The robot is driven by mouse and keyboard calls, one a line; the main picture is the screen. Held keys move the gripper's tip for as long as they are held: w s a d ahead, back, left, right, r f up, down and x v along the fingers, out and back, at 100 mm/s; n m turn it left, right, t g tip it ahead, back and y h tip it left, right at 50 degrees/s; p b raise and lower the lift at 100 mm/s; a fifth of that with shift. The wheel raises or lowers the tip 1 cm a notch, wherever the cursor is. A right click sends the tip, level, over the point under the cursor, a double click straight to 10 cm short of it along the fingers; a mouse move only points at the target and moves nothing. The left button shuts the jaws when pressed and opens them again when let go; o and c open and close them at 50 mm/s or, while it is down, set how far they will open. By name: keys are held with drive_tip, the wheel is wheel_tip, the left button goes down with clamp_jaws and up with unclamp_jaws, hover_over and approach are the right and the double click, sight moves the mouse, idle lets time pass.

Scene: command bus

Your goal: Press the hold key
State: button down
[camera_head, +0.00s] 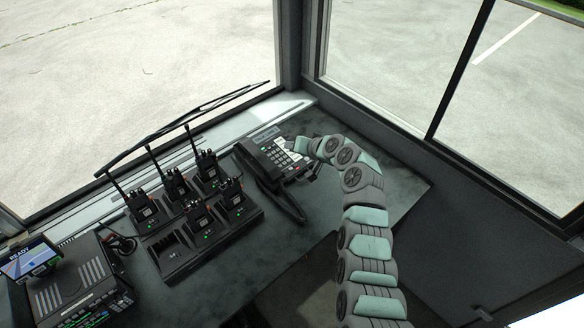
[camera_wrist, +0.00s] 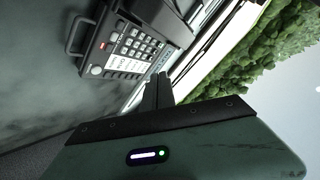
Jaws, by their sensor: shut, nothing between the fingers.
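The dark desk phone (camera_head: 262,154) sits on the counter below the window corner. It also shows in the wrist view (camera_wrist: 165,22), with pale number keys (camera_wrist: 139,42), a block of white labelled keys (camera_wrist: 125,64) and a small red key or light (camera_wrist: 103,45). The labels are too small to read surely, so I cannot tell which is the hold key. My gripper (camera_wrist: 161,78) is shut and empty, its fingertips close to the keypad's edge in the wrist view. I cannot tell whether they touch. In the head view my wrist covers part of the phone's right side.
A charger rack (camera_head: 170,258) with several upright radios stands left of the phone. A radio console (camera_head: 75,280) and a small screen (camera_head: 30,258) are at far left. The counter right of my arm is clear.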

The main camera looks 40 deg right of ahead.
sight(290, 169)
drive_tip(key=shift+s+d+r+n+g+y, duration=0.1)
drive_tip(key=shift+s+r+n+g+y, duration=0.05)
drive_tip(key=shift+s+r+y, duration=0.3)
drive_tip(key=shift+s+r+n+g+y, duration=0.15)
drive_tip(key=shift+s+y, duration=0.1)
drive_tip(key=shift+s, duration=0.3)
drive_tip(key=shift+f, duration=0.15)
drive_tip(key=f+b, duration=0.4)
drive_tip(key=f, duration=0.1)
drive_tip(key=w+f+b, duration=0.1)
drive_tip(key=f, duration=0.1)
drive_tip(key=shift+f+b, duration=0.4)
drive_tip(key=shift+w+f+b, duration=0.1)
drive_tip(key=shift+f+b, duration=0.25)
drive_tip(key=shift+b, duration=0.1)
drive_tip(key=shift+f+b, duration=0.2)
drive_tip(key=shift+b, duration=0.1)
idle(0.7)
drive_tip(key=shift+w+f+b, duration=0.1)
drive_tip(key=shift+f+b, duration=0.15)
drive_tip(key=shift+b, duration=0.15)
